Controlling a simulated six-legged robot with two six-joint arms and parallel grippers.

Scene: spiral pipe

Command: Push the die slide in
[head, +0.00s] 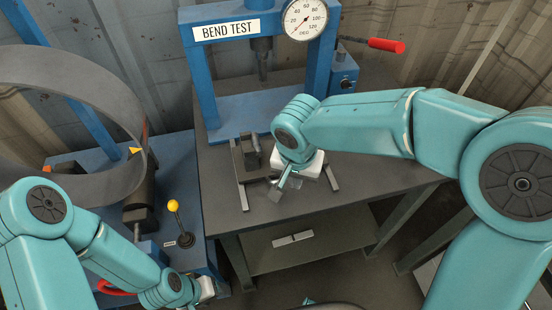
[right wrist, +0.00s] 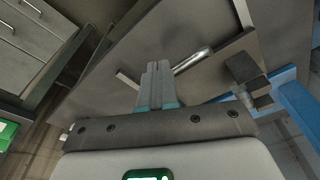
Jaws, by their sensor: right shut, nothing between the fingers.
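The die slide (head: 250,155), a dark block on a plate, sits on the bench in front of the blue bend-test press. Two flat rails flank it, and my right wrist hides part of it. In the right wrist view a dark block (right wrist: 243,72) stands at the right, beside the blue press base. A shiny metal rod (right wrist: 192,61) lies just right of my fingertips. My right gripper (head: 276,194) is shut and empty, pointing down at the slide's front; its fingers also show in the right wrist view (right wrist: 158,72). Contact cannot be told. My left gripper (head: 207,289) is at lower left, fingers unclear.
The press (head: 203,75) with its gauge (head: 305,18) stands behind the slide. A red-handled lever (head: 386,45) sticks out at its right. A blue machine with a yellow-knobbed lever (head: 173,206) and a large curved pipe (head: 85,68) stands left. The bench's right part is clear.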

